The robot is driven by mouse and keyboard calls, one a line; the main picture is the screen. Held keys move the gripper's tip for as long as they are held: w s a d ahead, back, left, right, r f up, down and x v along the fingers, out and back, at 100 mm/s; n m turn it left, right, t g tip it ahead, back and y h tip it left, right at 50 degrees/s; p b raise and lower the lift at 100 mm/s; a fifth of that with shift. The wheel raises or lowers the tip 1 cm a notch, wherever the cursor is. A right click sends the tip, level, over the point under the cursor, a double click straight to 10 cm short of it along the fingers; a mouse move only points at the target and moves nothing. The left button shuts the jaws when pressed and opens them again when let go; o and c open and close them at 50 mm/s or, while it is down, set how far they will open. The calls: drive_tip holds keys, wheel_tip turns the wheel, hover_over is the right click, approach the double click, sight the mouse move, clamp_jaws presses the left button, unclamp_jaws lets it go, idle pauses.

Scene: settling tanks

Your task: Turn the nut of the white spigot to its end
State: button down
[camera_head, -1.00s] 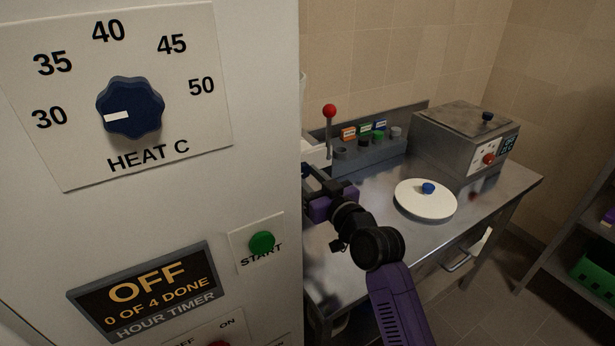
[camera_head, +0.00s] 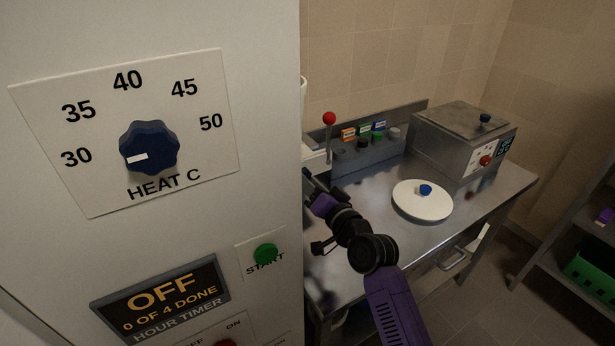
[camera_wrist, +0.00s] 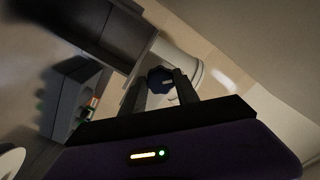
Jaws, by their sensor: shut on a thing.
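In the wrist view a dark blue faceted nut (camera_wrist: 158,79) sits between the fingertips of my gripper (camera_wrist: 160,88). The gripper is shut on the nut, and a small pale mark shows on the nut's face. A white rounded body (camera_wrist: 187,62) stands right behind the nut; how the two join is hidden. In the head view my gripper is at the edge of the big white cabinet, mostly hidden and small, and the nut cannot be seen there.
The white cabinet (camera_head: 50,250) with the HEAT C knob (camera_head: 149,148) fills the left. A steel table (camera_head: 370,200) holds a white lid (camera_head: 408,205), a red-topped lever (camera_head: 329,119) and a grey box (camera_head: 460,140). A shelf with a green crate (camera_head: 592,268) stands right.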

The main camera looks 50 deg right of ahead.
drive_tip(key=m+p, duration=0.4)
drive_tip(key=m, duration=0.4)
drive_tip(key=shift+m+p, duration=0.3)
drive_tip(key=shift+m, duration=0.1)
idle(0.4)
drive_tip(key=c, duration=0.9)
unclamp_jaws()
